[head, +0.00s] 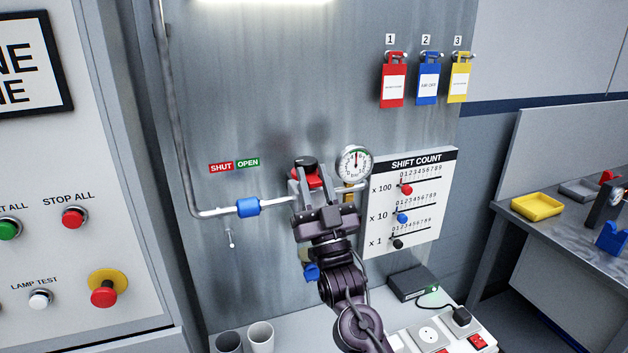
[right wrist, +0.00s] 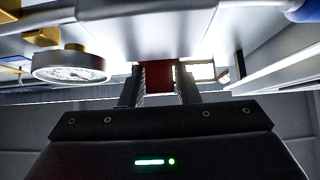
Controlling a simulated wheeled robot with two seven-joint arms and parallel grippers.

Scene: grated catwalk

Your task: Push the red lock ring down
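The red lock ring (head: 313,181) sits beneath a black cap (head: 304,162) on the pipe run against the grey panel. In the right wrist view a red face of the ring (right wrist: 158,76) fills nearly all of the gap between the fingertips. My right gripper (head: 309,180) reaches up from below, its two fingers at either side of the ring and seemingly shut on it. The same gripper shows in the right wrist view (right wrist: 159,84). The fingers hide part of the ring and of the valve body. My left gripper is not in view.
A round gauge (head: 354,163) stands close to the right of the fingers. A pipe with a blue sleeve (head: 248,207) runs to the left. The shift count board (head: 410,200) is on the right. Cups (head: 260,337) and a socket strip (head: 430,335) lie below.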

